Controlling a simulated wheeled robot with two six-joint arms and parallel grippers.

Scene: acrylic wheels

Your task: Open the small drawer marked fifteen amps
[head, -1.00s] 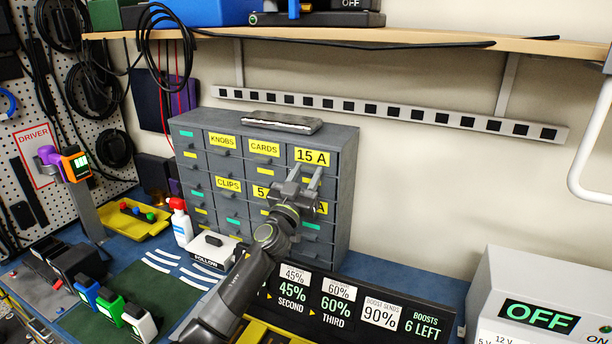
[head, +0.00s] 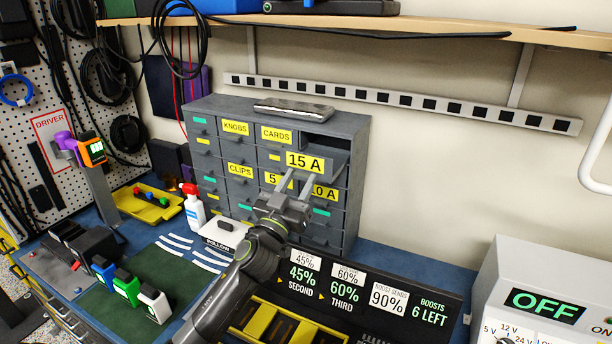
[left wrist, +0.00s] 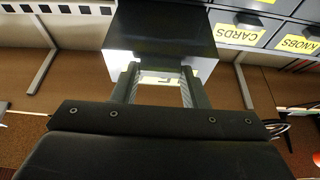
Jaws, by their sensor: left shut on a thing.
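The small grey drawer marked 15 A (head: 334,158) is at the top right of the grey drawer cabinet (head: 353,196). It stands pulled out, with a dark opening above and behind its front. My left gripper (head: 298,178) is at the drawer front, just below the yellow label, shut on the drawer's handle. The handle itself is mostly hidden by the fingers. In the left wrist view the drawer (left wrist: 165,28) juts toward my left gripper (left wrist: 160,75), whose two fingers reach to its front. My right gripper is not in view.
A flat grey object (head: 294,112) lies on the cabinet top. A spray bottle (head: 194,212) stands left of the arm. A black display panel (head: 375,300) is below right, near a white box marked OFF (head: 540,290). A wooden shelf (head: 440,27) runs above.

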